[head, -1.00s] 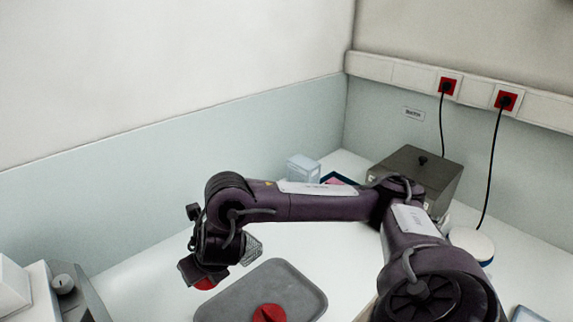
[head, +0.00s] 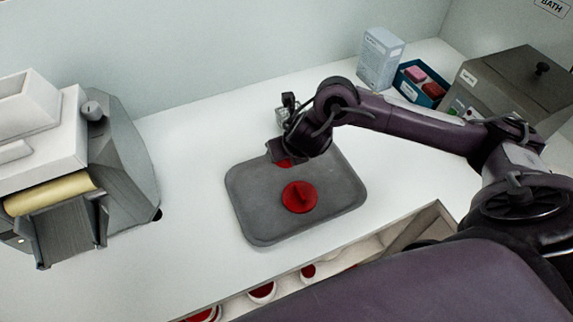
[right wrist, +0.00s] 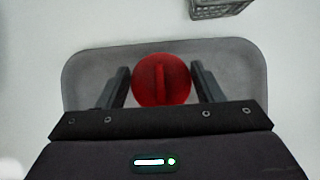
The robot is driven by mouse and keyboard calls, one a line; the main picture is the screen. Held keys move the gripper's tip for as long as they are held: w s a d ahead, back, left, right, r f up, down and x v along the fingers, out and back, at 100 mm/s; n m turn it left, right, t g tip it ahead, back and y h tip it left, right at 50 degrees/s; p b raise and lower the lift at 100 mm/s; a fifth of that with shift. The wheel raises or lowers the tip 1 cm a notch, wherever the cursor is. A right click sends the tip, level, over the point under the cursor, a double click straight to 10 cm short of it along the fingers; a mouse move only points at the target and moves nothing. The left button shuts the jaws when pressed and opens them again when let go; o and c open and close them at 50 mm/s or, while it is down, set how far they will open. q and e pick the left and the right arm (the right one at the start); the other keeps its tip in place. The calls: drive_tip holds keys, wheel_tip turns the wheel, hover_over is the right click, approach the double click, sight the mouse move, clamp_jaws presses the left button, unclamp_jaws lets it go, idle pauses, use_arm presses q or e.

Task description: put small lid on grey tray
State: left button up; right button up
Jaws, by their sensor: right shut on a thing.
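The grey tray (head: 258,222) lies flat on the white worktop in the head view; it also shows behind the fingers in the right wrist view (right wrist: 84,78). One round red lid with a raised grip bar (head: 299,197) rests near the tray's middle. My right gripper (head: 284,160) is over the tray's back edge, shut on another red lid, the small lid (head: 285,163). In the right wrist view this lid (right wrist: 162,80) shows between the two fingers, its grip bar upright in the picture. Its height above the tray is hard to tell. My left gripper is not in view.
A grey and white roller machine (head: 75,150) stands at left. A small wire basket (right wrist: 218,8) is behind the tray. A white box (head: 380,58), a blue bin (head: 418,84) and a grey bath (head: 515,88) stand at back right. Red-topped jars (head: 262,291) sit below the front edge.

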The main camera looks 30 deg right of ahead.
sight(285, 171)
drive_tip(key=shift+f, duration=0.5)
drive_tip(key=shift+a+f, duration=0.1)
drive_tip(key=shift+f, duration=0.15)
wheel_tip(285, 171, down, 4)
drive_tip(key=shift+f+b, duration=0.1)
drive_tip(key=shift+b, duration=0.45)
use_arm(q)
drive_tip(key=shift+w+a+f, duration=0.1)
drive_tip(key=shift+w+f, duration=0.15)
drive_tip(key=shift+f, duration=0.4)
use_arm(e)
drive_tip(key=o, duration=0.9)
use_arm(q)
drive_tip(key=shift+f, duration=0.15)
